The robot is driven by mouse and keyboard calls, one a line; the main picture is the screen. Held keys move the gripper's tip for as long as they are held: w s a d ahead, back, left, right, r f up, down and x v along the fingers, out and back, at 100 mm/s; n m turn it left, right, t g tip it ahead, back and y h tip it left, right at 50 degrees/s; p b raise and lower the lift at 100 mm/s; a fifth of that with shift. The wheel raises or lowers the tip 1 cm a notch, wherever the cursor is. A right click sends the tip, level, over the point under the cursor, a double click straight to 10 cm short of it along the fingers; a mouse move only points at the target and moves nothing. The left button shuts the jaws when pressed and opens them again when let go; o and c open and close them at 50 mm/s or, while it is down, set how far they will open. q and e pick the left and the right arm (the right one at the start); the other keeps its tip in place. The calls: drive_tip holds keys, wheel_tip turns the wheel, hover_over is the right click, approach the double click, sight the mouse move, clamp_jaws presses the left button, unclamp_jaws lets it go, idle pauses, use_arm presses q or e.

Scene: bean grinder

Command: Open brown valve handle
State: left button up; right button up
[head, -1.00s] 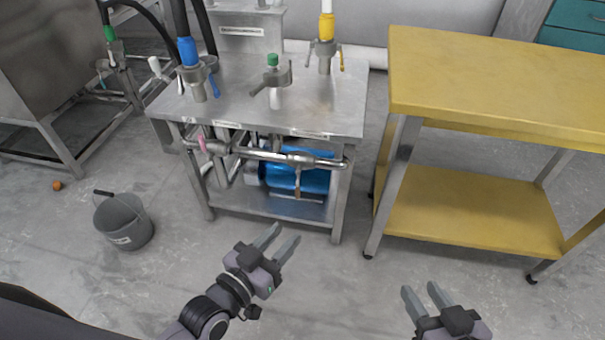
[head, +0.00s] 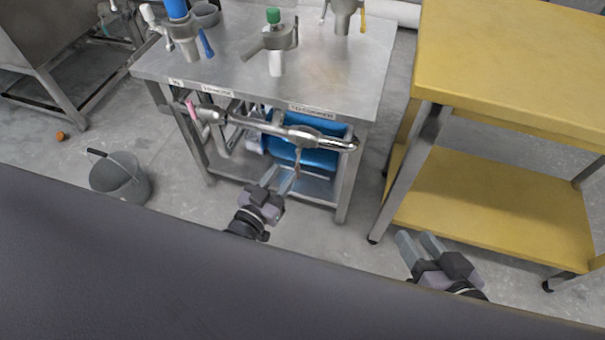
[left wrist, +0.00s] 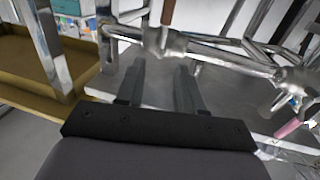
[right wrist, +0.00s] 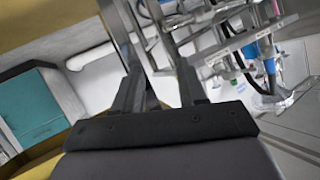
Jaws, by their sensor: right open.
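The brown valve handle (head: 298,158) hangs down from a valve on the horizontal steel pipe (head: 262,126), below the steel table's top. In the left wrist view the brown handle (left wrist: 168,13) shows at the top edge, just beyond the fingertips and roughly in line with the gap between them. My left gripper (head: 286,179) is open and empty, just below and left of the handle; I see no clear contact. It also shows open in the left wrist view (left wrist: 160,75). My right gripper (head: 418,238) is open and empty in front of the yellow table.
The steel table (head: 330,75) carries a green-capped valve (head: 273,40) and a blue one (head: 180,25). A pink handle (head: 190,108) is on the pipe's left end. A yellow table (head: 510,80) stands right; a grey bucket (head: 122,180) left.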

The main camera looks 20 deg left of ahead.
sight(298, 179)
use_arm(q)
drive_tip(key=w+f+b, duration=0.1)
drive_tip(key=w+b, duration=0.1)
drive_tip(key=w+d+f+b, duration=0.1)
drive_tip(key=w+f+b, duration=0.1)
drive_tip(key=w, duration=0.1)
drive_tip(key=w+f+b, duration=0.2)
drive_tip(key=b, duration=0.1)
drive_tip(key=shift+w+d+f, duration=0.1)
drive_tip(key=shift+w+d, duration=0.15)
drive_tip(key=shift+d, duration=0.15)
use_arm(e)
drive_tip(key=shift+w+a+f+n+t+y, duration=0.2)
drive_tip(key=shift+a+f+n+t, duration=0.1)
drive_tip(key=shift+f, duration=0.2)
drive_tip(key=shift+w+a+f+n+t+y, duration=0.2)
drive_tip(key=shift+f+t, duration=0.1)
drive_tip(key=shift+f, duration=0.15)
use_arm(q)
clamp_jaws()
